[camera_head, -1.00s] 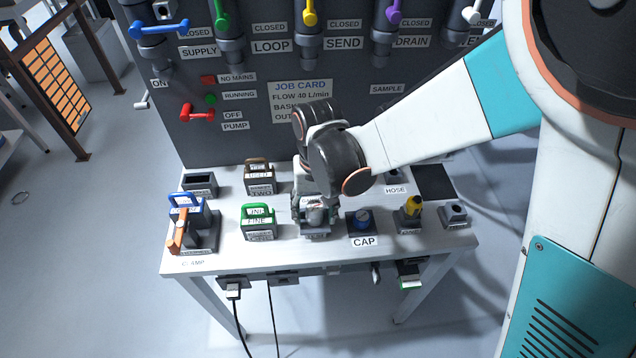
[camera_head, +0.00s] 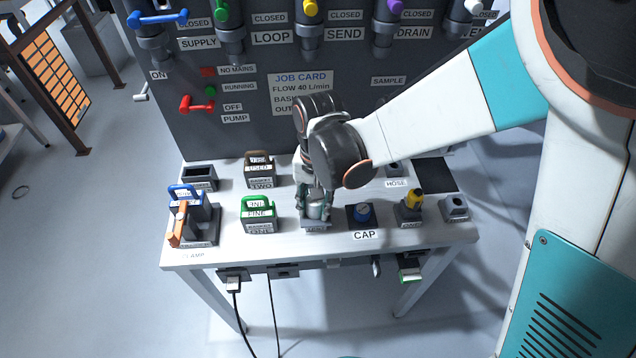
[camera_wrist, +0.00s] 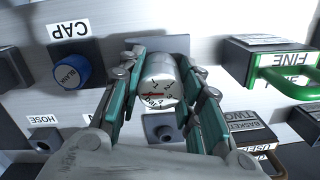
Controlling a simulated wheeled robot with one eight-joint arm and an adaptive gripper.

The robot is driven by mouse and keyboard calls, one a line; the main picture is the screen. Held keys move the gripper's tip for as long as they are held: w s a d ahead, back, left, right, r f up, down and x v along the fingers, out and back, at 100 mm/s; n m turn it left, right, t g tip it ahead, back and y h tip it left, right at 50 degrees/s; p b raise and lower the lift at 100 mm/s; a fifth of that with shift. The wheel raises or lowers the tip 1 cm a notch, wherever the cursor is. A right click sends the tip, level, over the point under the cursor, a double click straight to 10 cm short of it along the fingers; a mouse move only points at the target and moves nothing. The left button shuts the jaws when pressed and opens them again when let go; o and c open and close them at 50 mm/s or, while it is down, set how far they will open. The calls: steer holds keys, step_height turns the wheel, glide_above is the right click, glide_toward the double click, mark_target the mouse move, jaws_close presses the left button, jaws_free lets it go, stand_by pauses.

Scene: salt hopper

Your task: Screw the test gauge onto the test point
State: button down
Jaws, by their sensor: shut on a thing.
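The test gauge (camera_wrist: 158,85) is a pale metal cylinder with a white dial and a red needle. My gripper (camera_wrist: 160,75) is shut on it, with a teal-padded finger on each side in the wrist view. In the head view the gauge (camera_head: 317,208) is between the fingers of my gripper (camera_head: 315,205), low over a grey block (camera_head: 314,225) at the middle of the bench's front row. Whether the gauge touches that block is hidden. A grey block with a round socket (camera_wrist: 163,128) shows below the gauge in the wrist view; I cannot tell whether it is the test point.
The green-handled FINE basket (camera_head: 258,214) is to the left, the brown-handled one (camera_head: 259,175) behind. The valve panel (camera_head: 240,120) rises behind the bench.

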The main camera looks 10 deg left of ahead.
steer(key=shift+m, duration=0.5)
steer(key=m, duration=0.3)
steer(key=shift+m, duration=0.4)
steer(key=shift+m+b, duration=0.35)
steer(key=shift+m, duration=0.45)
steer(key=c, duration=1.1)
jaws_free()
steer(key=shift+o, duration=0.2)
